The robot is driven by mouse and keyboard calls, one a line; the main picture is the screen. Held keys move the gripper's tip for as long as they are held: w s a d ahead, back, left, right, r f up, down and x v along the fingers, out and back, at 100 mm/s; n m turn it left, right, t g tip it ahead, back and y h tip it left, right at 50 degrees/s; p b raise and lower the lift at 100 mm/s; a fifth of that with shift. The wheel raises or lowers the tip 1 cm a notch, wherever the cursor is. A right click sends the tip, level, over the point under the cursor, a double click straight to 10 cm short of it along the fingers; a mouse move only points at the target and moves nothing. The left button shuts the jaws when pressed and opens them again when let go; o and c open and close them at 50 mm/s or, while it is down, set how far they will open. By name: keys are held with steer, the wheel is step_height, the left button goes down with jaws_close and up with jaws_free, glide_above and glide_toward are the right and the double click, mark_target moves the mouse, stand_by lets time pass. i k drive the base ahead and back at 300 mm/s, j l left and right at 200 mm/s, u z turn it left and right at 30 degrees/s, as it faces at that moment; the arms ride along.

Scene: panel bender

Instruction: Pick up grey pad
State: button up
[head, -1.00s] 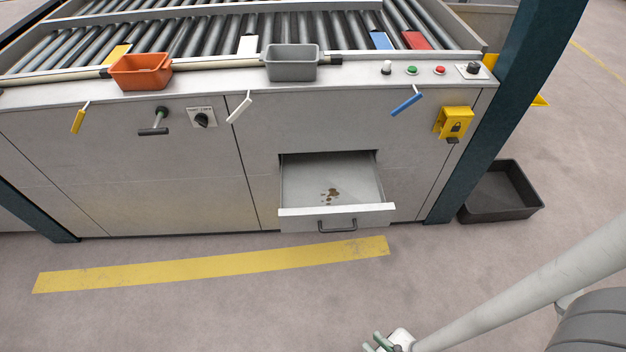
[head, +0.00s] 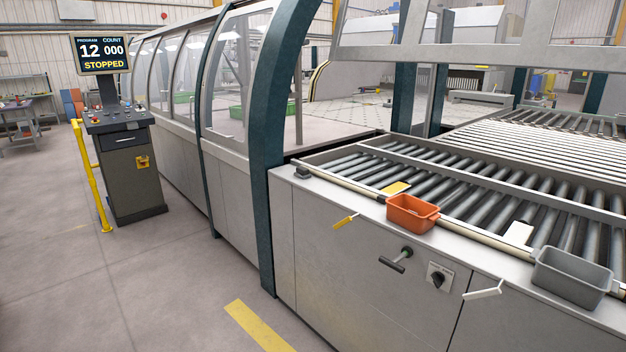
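I cannot make out a grey pad in the head view. A yellow flat piece (head: 397,188) and a white flat piece (head: 519,233) lie on the rollers behind the front rail. An orange bin (head: 412,213) and a grey bin (head: 571,278) stand at the front edge of the roller table. My gripper is not in view.
The roller table's cabinet (head: 345,275) carries a yellow lever (head: 345,222), a black handle (head: 396,260), a rotary switch (head: 438,278) and a white lever (head: 483,291). A control console (head: 128,170) with a STOPPED screen (head: 101,53) stands left, beside a yellow rail (head: 90,180). Floor between is clear.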

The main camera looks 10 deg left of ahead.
mark_target(301, 172)
steer(key=i+j+u, duration=0.3)
steer(key=i, duration=0.75)
steer(key=i+u, duration=0.3)
steer(key=i, duration=0.75)
